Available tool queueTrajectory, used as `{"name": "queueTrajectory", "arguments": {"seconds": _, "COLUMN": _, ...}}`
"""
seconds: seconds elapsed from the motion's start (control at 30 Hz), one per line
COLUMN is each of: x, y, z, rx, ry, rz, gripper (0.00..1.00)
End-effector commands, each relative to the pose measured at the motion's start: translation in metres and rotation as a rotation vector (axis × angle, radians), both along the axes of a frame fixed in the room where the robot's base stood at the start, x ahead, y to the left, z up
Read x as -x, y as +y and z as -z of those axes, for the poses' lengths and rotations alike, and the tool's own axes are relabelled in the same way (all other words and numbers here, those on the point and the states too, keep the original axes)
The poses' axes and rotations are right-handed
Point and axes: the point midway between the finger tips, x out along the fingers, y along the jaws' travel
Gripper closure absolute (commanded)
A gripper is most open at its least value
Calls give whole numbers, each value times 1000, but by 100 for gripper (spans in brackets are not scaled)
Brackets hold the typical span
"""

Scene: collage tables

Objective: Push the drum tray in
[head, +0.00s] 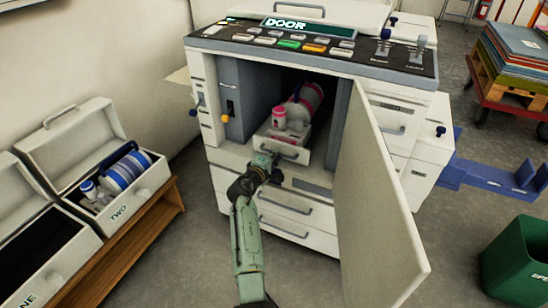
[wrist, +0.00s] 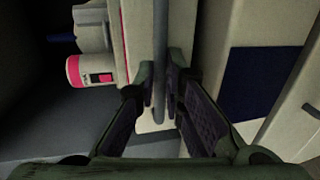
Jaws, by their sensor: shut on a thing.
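The drum tray (head: 303,154) sticks out of the dark opening of the copier (head: 208,95). It carries a white drum with pink bands (head: 311,97) and a small pink and white bottle (head: 279,119), which also shows in the wrist view (wrist: 90,70). My gripper (head: 268,158) is at the tray's front. In the wrist view my gripper (wrist: 160,88) has its fingers on both sides of the tray's grey bar handle (wrist: 160,45) and is shut on it. The back of the tray is hidden inside the opening.
The copier's door (head: 378,195) stands wide open to the right of the tray. Its display (head: 308,26) reads DOOR. Left, a case marked TWO (head: 135,200) holds a blue-banded drum (head: 125,172) on a wooden bench (head: 130,240). A green bin (head: 515,262) stands right.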

Motion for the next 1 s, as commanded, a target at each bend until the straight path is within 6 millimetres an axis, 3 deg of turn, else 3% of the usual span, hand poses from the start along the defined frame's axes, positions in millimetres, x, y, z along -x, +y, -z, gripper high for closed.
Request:
{"name": "queueTrajectory", "arguments": {"seconds": 0.03, "x": -3, "y": -1, "z": -5, "rx": -1, "ry": -9, "rz": -1, "gripper": 100}}
{"name": "queueTrajectory", "arguments": {"seconds": 0.07, "x": -3, "y": -1, "z": -5, "rx": -1, "ry": -10, "rz": -1, "gripper": 89}}
{"name": "queueTrajectory", "arguments": {"seconds": 0.33, "x": -2, "y": -1, "z": -4, "rx": -1, "ry": -7, "rz": 0, "gripper": 71}}
{"name": "queueTrajectory", "arguments": {"seconds": 0.73, "x": 5, "y": 3, "z": -3, "rx": -1, "ry": -6, "rz": -3, "gripper": 70}}
{"name": "queueTrajectory", "arguments": {"seconds": 1.0, "x": 52, "y": 20, "z": -13, "rx": -1, "ry": -6, "rz": -4, "gripper": 70}}
